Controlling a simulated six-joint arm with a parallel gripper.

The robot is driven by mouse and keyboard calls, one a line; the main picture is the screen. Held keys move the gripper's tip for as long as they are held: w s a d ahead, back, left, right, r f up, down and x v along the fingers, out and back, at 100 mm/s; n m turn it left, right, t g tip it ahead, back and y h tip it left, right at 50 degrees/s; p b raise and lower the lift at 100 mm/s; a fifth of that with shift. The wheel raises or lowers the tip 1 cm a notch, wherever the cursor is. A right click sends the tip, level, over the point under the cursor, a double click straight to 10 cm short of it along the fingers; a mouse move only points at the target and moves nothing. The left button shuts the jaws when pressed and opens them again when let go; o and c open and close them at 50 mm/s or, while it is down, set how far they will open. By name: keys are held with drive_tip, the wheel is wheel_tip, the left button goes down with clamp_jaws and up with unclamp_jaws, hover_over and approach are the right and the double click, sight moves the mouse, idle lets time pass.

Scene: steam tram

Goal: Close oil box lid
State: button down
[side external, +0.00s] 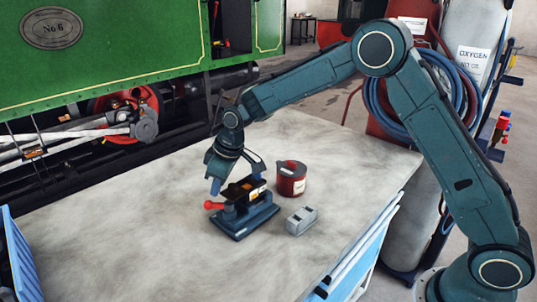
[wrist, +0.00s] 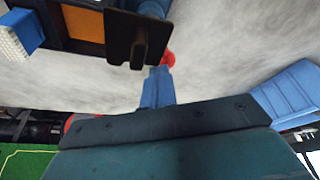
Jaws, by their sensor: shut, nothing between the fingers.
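The oil box (side external: 243,219) stands on the table, a dark blue unit with a black upper part (side external: 241,190) and an orange patch. A red ball knob (side external: 213,205) sticks out at its left. The black and orange upper part (wrist: 83,25) shows at top left.
A red round can (side external: 291,180) stands behind and right of the oil box. A small grey block (side external: 302,220) lies to its right. A blue crate (side external: 12,260) is at the table's left edge. The pale table (side external: 120,235) is clear in front and left.

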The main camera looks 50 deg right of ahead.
sight(237, 188)
drive_tip(key=shift+s+n, duration=0.3)
drive_tip(key=shift+n, duration=0.3)
drive_tip(key=n, duration=0.1)
drive_tip(key=s+n+g+y, duration=0.1)
drive_tip(key=n, duration=0.1)
drive_tip(key=shift+s+d+n, duration=0.2)
drive_tip(key=shift+d+n, duration=0.1)
drive_tip(key=n, duration=0.1)
drive_tip(key=s+d+n+g, duration=0.1)
drive_tip(key=n, duration=0.1)
drive_tip(key=shift+s+n+y, duration=0.15)
drive_tip(key=shift+n+y, duration=0.15)
drive_tip(key=n, duration=0.1)
drive_tip(key=s+d+n+g, duration=0.1)
drive_tip(key=n, duration=0.1)
drive_tip(key=shift+d+n, duration=0.1)
drive_tip(key=shift+n, duration=0.2)
drive_tip(key=n, duration=0.1)
drive_tip(key=d+n+g, duration=0.1)
drive_tip(key=n, duration=0.2)
drive_tip(key=shift+s+d+g, duration=0.25)
drive_tip(key=shift+d+g, duration=0.05)
drive_tip(key=shift+d, duration=0.3)
